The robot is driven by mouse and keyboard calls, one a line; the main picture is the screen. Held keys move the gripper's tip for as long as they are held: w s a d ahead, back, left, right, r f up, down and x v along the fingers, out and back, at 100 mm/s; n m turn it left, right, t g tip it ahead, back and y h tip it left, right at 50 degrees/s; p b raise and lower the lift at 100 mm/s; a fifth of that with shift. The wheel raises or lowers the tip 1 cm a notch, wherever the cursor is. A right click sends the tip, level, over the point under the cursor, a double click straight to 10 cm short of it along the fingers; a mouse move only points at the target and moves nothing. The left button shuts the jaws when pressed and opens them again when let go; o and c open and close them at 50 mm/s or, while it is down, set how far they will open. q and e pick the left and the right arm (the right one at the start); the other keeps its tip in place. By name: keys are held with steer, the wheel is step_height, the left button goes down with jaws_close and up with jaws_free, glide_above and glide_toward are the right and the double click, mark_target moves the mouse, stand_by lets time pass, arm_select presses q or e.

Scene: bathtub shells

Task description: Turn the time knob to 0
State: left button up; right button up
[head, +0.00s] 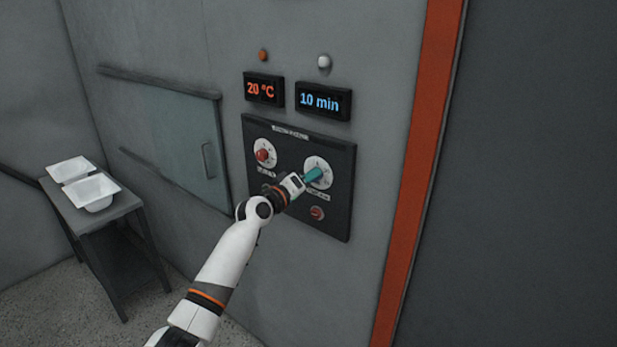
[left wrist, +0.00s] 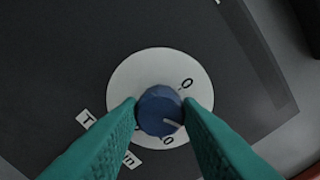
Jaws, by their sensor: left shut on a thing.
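The time knob (left wrist: 160,110) is blue and sits on a round white dial in the left wrist view. A light pointer line on it aims toward the lower right, and a 0 mark shows at the dial's upper right. My left gripper (left wrist: 161,112) has its teal fingers shut on the knob, one on each side. In the head view my left gripper (head: 312,175) is at the right dial (head: 323,164) of the black panel and hides the knob. The time display (head: 320,102) reads 10 min. My right gripper is not in view.
The black control panel (head: 342,205) also carries a red knob (head: 263,156) on the left dial and a small red button (head: 317,213) below. The temperature display (head: 264,89) reads 20 °C. A small table (head: 110,212) with white shells (head: 92,191) stands at the left.

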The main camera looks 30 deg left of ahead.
arm_select(q)
steer(key=shift+f+n+p, duration=0.1)
steer(key=shift+n+p, duration=2.6)
steer(key=shift+n, duration=3.8)
steer(key=o, duration=1)
